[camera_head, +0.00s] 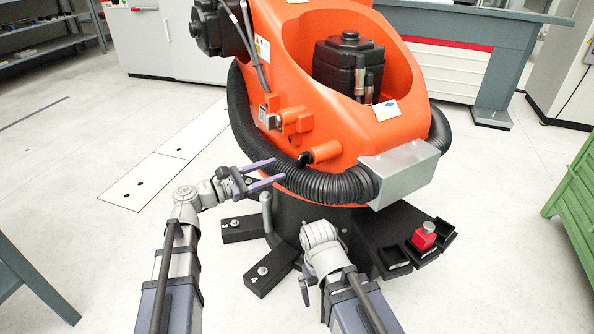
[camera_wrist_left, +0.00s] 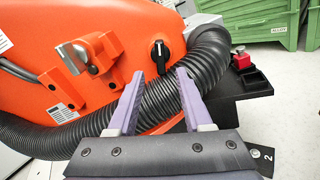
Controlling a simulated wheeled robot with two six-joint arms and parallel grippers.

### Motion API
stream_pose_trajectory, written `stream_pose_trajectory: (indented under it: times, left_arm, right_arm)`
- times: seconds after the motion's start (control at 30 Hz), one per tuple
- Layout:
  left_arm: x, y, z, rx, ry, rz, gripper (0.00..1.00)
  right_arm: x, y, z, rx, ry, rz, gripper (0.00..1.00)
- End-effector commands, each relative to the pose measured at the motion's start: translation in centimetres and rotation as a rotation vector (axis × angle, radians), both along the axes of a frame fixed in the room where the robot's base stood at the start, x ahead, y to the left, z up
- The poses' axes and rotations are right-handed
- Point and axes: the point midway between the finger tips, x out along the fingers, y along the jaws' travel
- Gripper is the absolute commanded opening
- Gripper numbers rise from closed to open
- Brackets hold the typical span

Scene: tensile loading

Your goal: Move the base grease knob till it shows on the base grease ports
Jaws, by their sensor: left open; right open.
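A black knob (camera_wrist_left: 160,57) with a white mark, upright in the left wrist view, sits on the orange robot body (camera_wrist_left: 100,40). It also shows in the head view as a small dark piece (camera_head: 305,159) at the end of an orange boss. I cannot read any port label around it. My left gripper (camera_head: 279,169) is open and empty, pointing at the knob from the left. In the left wrist view its fingertips (camera_wrist_left: 160,73) stand either side of the knob's line, apart from it. My right arm's wrist (camera_head: 320,238) is folded low before the base; its gripper is hidden.
A ribbed black hose (camera_head: 330,187) curves close below the knob, by my left fingers. A grey metal box (camera_head: 402,172) sticks out to the right. A red block (camera_head: 422,240) with a silver top stands among black trays on the base. Open floor lies to the left.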

Motion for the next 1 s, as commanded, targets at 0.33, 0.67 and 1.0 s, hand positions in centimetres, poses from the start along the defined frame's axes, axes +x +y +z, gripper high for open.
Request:
stream_pose_trajectory:
  times: [0.33, 0.67, 1.0]
  left_arm:
    - [2.2, -3.4, 0.1, 0.003, -0.001, -0.005, 0.50]
    - [4.0, -6.4, 0.0, 0.003, -0.001, -0.002, 0.50]
    - [4.1, -6.7, 0.0, 0.003, -0.001, -0.002, 0.50]
  right_arm:
    - [0.0, 0.0, 0.1, 0.000, 0.000, 0.000, 1.00]
    - [0.0, 0.0, 0.1, 0.000, 0.000, 0.000, 1.00]
    - [0.0, 0.0, 0.1, 0.000, 0.000, 0.000, 1.00]
